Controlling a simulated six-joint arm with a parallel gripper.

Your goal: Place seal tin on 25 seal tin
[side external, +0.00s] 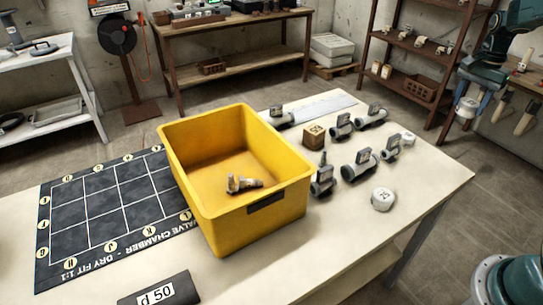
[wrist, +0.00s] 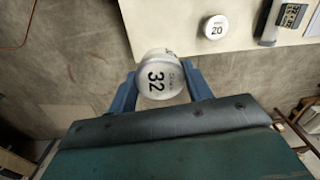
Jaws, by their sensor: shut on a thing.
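My gripper (side external: 467,106) is up at the right in the side view, beyond the table's right edge. It is shut on a white round tin (wrist: 160,78), whose lid reads 32 in the wrist view. The held tin also shows small in the side view (side external: 466,108). A white tin (side external: 383,199) stands on the table near its front right; its turned lid label seems to read 25. A smaller white tin (side external: 408,138) stands farther back, near the right edge. A tin marked 20 (wrist: 215,27) lies on the table in the wrist view.
A yellow crate (side external: 190,195) stands mid-table with a grey fitting (side external: 243,184) inside. Several grey valves (side external: 361,165) and a brown block (side external: 313,136) stand between crate and tins. A dark grid mat (side external: 105,210) lies at left.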

